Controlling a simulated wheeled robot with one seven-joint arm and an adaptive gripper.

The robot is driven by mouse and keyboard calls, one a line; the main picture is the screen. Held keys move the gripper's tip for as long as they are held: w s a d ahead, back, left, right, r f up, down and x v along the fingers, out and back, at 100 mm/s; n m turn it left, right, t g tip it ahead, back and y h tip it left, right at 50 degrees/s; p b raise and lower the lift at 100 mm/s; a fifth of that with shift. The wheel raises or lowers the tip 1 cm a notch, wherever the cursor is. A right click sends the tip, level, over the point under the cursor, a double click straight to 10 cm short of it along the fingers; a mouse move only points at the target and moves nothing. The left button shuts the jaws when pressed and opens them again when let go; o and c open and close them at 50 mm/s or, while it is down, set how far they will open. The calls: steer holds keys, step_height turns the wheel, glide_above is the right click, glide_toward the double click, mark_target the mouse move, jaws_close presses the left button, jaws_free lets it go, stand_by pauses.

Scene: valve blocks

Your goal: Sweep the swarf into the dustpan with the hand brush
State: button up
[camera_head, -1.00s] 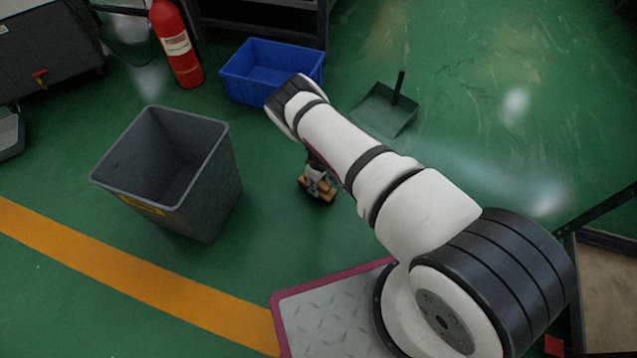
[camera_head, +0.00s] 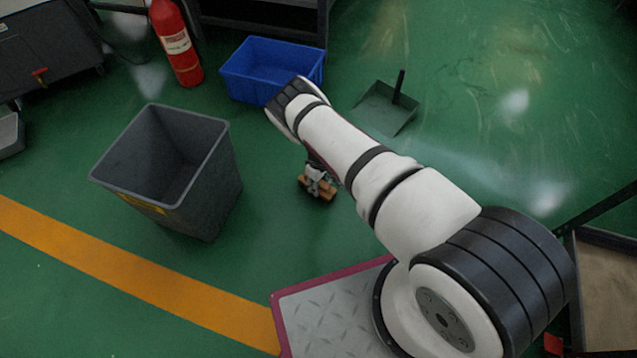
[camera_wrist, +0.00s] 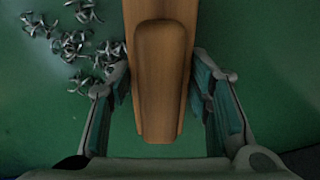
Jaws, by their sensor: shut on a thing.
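My gripper (camera_wrist: 161,95) is shut on the wooden hand brush (camera_wrist: 160,75), with a finger on each side of it in the wrist view. In the head view the brush (camera_head: 322,190) shows low near the floor below my arm, partly hidden by the gripper. Curly grey swarf (camera_wrist: 75,45) lies on the green floor to the left of the brush in the wrist view. I cannot make out the swarf in the head view. The dark dustpan (camera_head: 385,110) lies on the floor beyond my arm, its handle upright. The brush is apart from it.
A large grey bin (camera_head: 175,170) stands left of the gripper. A blue crate (camera_head: 272,70) stands behind, near a red fire extinguisher (camera_head: 177,43). Open green floor (camera_head: 480,90) lies right of the dustpan. A yellow line (camera_head: 130,275) crosses the floor at lower left.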

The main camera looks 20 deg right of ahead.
steer(key=shift+f, duration=0.3)
stand_by(0.4)
steer(key=shift+w+d+r, duration=0.1)
steer(key=shift+w+d, duration=0.35)
steer(key=shift+d, duration=0.15)
steer(key=shift+w+d+r, duration=0.1)
steer(key=shift+w+d, duration=0.3)
steer(key=shift+d, duration=0.2)
steer(key=shift+w+d+f, duration=0.1)
steer(key=shift+w+d, duration=0.95)
steer(key=shift+d, duration=0.5)
steer(key=shift+w+d+f, duration=0.1)
steer(key=shift+w+d, duration=0.95)
steer(key=shift+d, duration=0.55)
steer(key=shift+w+d, duration=1.05)
steer(key=shift+d, duration=0.5)
steer(key=shift+r, duration=0.35)
